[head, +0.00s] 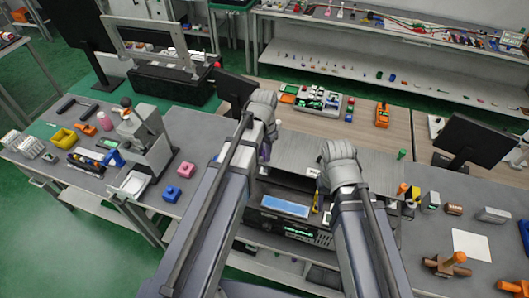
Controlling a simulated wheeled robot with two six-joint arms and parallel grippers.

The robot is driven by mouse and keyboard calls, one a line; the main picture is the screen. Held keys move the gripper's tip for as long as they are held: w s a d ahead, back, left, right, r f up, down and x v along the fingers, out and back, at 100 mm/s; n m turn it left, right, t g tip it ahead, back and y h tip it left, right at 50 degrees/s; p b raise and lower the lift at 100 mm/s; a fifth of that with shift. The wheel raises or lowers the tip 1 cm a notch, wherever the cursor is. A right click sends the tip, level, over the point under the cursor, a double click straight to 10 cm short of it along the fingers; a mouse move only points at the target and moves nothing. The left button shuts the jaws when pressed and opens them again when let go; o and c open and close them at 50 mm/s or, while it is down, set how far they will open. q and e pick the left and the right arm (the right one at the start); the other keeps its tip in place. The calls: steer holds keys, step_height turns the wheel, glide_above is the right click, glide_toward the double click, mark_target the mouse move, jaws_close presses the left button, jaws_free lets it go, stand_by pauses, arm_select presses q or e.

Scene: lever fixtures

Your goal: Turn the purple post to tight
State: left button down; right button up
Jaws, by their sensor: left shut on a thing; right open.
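The purple post (265,151) shows only as a small purple patch beside my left gripper (266,158). My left gripper is shut on it, and my own wrist and forearm hide most of the post and its base. How far the post is turned and any tight marking cannot be seen. My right gripper (321,196) is open, to the right and nearer to me, above the front edge of the grey worktop. Its fingers are mostly hidden by the wrist.
A monitor (474,139) and an orange-topped fixture (446,264) stand at the right. A blue-screened box (285,206) sits below the worktop.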

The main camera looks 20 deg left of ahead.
arm_select(q)
steer(key=shift+m, duration=0.5)
steer(key=c, duration=0.7)
jaws_free()
steer(key=shift+r, duration=0.15)
step_height(320, 180, up, 8)
steer(key=p, duration=0.8)
steer(key=shift+f, duration=0.2)
steer(key=shift+f, duration=0.1)
